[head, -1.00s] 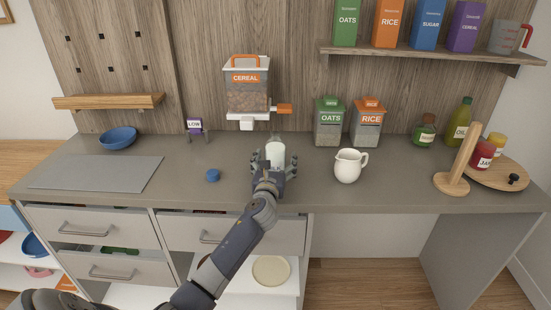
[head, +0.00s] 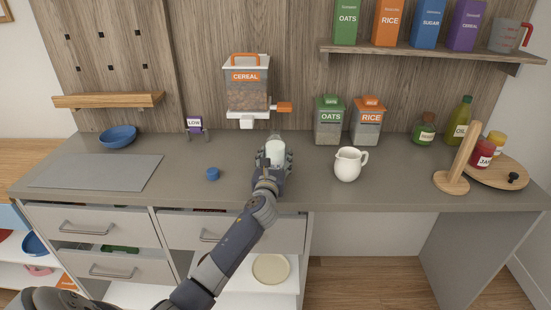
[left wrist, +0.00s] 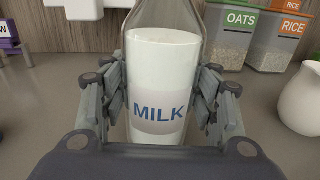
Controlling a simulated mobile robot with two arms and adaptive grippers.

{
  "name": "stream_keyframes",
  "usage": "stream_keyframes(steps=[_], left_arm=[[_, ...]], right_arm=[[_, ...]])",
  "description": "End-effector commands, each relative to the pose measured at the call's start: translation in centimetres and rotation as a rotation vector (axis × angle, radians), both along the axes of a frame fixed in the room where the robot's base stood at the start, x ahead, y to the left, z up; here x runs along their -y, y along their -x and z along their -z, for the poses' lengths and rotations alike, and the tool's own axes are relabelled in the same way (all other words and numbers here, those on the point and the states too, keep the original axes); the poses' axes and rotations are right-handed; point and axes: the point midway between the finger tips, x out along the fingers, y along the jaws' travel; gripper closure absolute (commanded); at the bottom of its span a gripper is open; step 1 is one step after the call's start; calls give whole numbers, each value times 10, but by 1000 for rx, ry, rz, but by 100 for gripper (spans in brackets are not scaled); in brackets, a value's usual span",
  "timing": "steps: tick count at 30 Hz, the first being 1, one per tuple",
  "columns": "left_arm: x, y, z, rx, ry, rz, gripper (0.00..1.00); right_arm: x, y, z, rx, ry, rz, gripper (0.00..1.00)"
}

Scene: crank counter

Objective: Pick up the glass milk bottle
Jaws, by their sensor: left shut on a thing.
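The glass milk bottle (head: 276,149) stands upright on the counter below the cereal dispenser. In the left wrist view the bottle (left wrist: 160,75) fills the middle, with white milk inside and a blue MILK label. My left gripper (head: 273,163) is shut on the bottle. In the left wrist view its fingers (left wrist: 160,100) press on both sides of the glass, around the label's height. The bottle's base is hidden behind the gripper. My right gripper does not show.
The cereal dispenser (head: 247,85) hangs on the wall above and left of the bottle. A white jug (head: 349,164) stands to the right. A small blue cap (head: 212,174) and a grey mat (head: 95,172) lie to the left. OATS (head: 329,122) and RICE (head: 367,124) containers stand behind.

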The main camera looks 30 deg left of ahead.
Motion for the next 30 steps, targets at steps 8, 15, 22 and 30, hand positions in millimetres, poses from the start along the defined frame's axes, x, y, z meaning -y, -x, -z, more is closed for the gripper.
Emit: stream_keyframes(steps=[8,15,22,30], left_arm=[[0,-1,-19,8,-5,2,90],[0,-1,-34,8,-5,1,90],[3,10,-37,6,-4,1,90],[11,35,-39,6,-4,2,90]], right_arm=[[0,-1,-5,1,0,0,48],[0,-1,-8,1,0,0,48],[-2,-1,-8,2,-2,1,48],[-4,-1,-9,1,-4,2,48]])
